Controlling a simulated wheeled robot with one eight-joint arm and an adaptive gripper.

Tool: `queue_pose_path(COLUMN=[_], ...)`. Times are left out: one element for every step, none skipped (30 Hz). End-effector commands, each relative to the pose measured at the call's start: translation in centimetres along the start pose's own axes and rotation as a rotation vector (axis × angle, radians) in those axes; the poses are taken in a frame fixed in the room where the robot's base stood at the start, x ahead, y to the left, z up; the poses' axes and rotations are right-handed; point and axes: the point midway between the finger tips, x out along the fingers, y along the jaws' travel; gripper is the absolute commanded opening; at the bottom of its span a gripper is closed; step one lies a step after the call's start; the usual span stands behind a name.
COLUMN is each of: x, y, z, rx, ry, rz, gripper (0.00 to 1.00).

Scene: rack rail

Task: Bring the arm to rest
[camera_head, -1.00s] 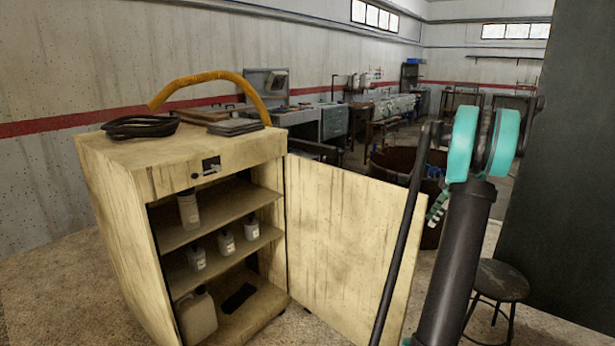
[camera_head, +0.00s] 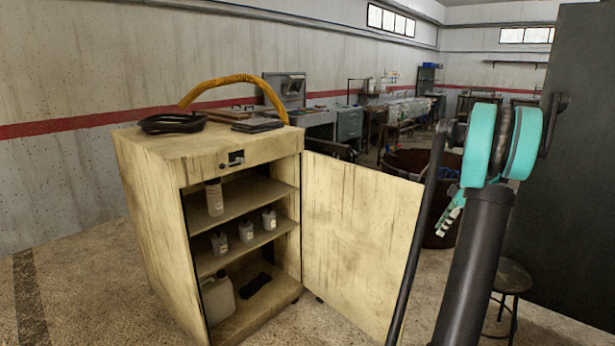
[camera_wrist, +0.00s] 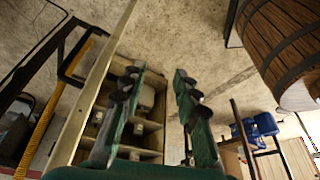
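My arm is raised at the right of the head view, with a dark link and teal joint covers. My gripper (camera_head: 450,214) shows there only as a small green part behind the arm, left of the teal joint. In the wrist view my gripper (camera_wrist: 157,74) has its two green fingers with dark pads spread apart. Nothing is held between them; floor and the cabinet show behind the gap. The gripper touches nothing that I can see.
A cream cabinet (camera_head: 150,190) stands left of centre, its door (camera_head: 360,235) open toward my arm. Bottles stand on its shelves; a yellow hose (camera_head: 232,84) arches on top. A wooden barrel (camera_wrist: 285,45), stool (camera_head: 513,278) and dark panel (camera_head: 570,190) are nearby. Floor at left is clear.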

Motion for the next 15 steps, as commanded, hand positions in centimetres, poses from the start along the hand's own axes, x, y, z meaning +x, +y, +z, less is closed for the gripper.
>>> queue_pose_path(x=[0.2, 0.4, 0.6, 0.8, 0.9, 1.2, 1.4, 1.6, 2.0, 2.2, 2.5, 3.0, 3.4, 3.8, 4.4], y=[-0.5, -0.9, -1.3, -1.7, -2.1, -2.7, -3.1, -3.6, -4.4, -5.0, -5.7, -6.8, -7.6, -8.7, -10.1], z=[-0.6, -1.0, -1.5, -1.9, -2.3, -2.8, -3.2, -3.7, -4.3, -4.8, -5.3, -6.1, -6.7, -7.3, -8.1], rx=[0.015, 0.028, 0.046, 0.062, 0.078, 0.101, 0.118, 0.137, 0.164, 0.186, 0.211, 0.245, 0.274, 0.305, 0.35], ry=[-0.006, -0.01, -0.016, -0.021, -0.027, -0.034, -0.04, -0.045, -0.053, -0.059, -0.066, -0.075, -0.081, -0.088, -0.098], rz=[0.003, 0.005, 0.008, 0.011, 0.014, 0.019, 0.023, 0.027, 0.034, 0.041, 0.047, 0.057, 0.067, 0.077, 0.094], gripper=[0.31, 0.31, 0.31, 0.31, 0.31, 0.31, 0.31, 0.31, 0.31, 0.31, 0.31, 0.31, 0.31, 0.31, 0.31])
